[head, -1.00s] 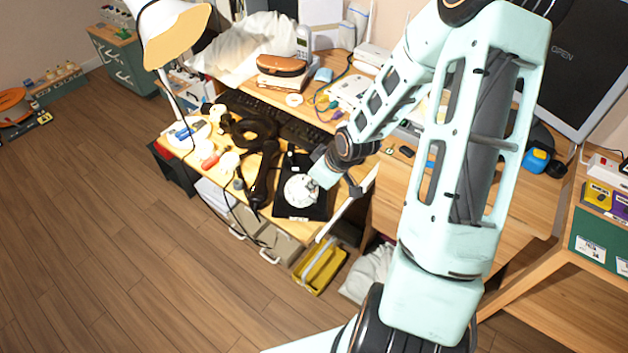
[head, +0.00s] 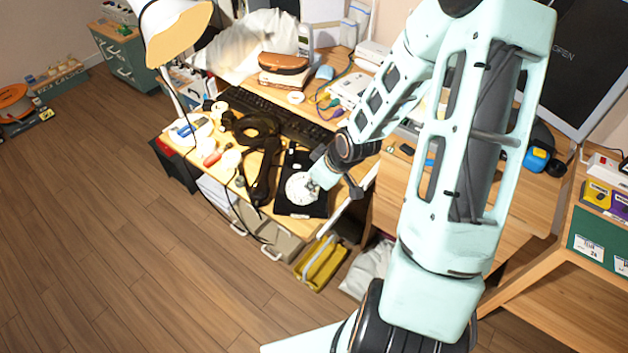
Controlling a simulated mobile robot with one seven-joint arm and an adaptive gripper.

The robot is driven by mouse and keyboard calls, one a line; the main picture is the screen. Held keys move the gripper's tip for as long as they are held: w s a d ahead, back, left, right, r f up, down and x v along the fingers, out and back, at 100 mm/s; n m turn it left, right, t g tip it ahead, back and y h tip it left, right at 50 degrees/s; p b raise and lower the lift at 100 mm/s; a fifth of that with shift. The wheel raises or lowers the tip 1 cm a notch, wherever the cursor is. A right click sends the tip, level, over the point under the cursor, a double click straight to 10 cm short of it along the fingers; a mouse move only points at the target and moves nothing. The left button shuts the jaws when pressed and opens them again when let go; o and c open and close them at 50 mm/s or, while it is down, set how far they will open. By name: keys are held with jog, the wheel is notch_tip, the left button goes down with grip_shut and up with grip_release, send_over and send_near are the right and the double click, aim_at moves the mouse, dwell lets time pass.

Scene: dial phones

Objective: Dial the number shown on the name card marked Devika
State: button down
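A black desk phone (head: 288,209) with a round white dial (head: 298,187) lies near the front edge of the wooden desk. Its dark handset (head: 262,188) appears to lie just left of it. My gripper (head: 314,186) is down at the right side of the dial, at or just above it. Its fingers are too small and too hidden by my wrist to tell whether they are open or shut, or whether they touch the dial. I cannot make out a name card marked Devika or any number in this view.
A lamp (head: 172,35) stands at the left. A black keyboard (head: 275,117), brown case (head: 284,65) and white cups and tape rolls crowd the desk. A yellow crate (head: 320,263) is below the front edge. A monitor (head: 580,70) stands at the right.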

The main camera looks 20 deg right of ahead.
notch_tip(320, 180, up, 6)
jog(key=s+a+p, duration=0.1)
jog(key=s+p, duration=0.1)
jog(key=p, duration=0.3)
jog(key=shift+s+r+p, duration=0.2)
jog(key=shift+s+p, duration=0.1)
jog(key=shift+s, duration=0.05)
dwell(1.3)
